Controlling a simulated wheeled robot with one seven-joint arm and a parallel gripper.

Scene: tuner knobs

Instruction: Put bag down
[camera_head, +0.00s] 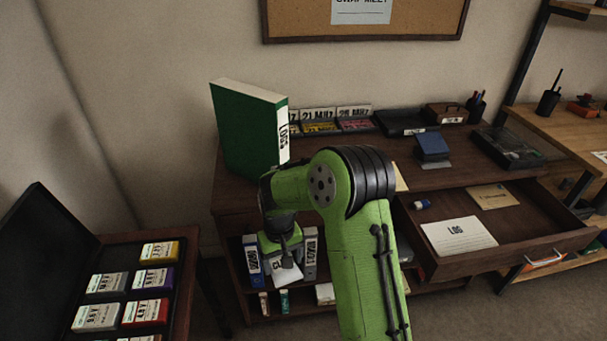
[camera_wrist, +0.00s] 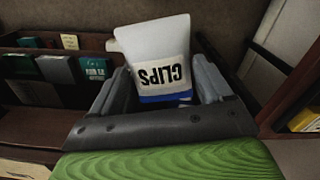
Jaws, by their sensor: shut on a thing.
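A small white bag (camera_wrist: 160,70) labelled "CLIPS", with a blue band, is held between the two fingers of my gripper (camera_wrist: 162,88) in the wrist view. The label reads upside down there. In the head view the bag (camera_head: 286,274) shows as a white shape below my gripper (camera_head: 284,258), in front of the desk's lower shelf. My green arm hides part of the desk behind it. I cannot tell from these views whether the bag touches any surface.
A dark desk (camera_head: 350,180) carries a large green binder (camera_head: 245,130) and several trays. Its drawer (camera_head: 500,225) is open at right. Upright binders (camera_head: 252,260) stand on the lower shelf. An open case (camera_head: 100,265) of coloured boxes sits at left.

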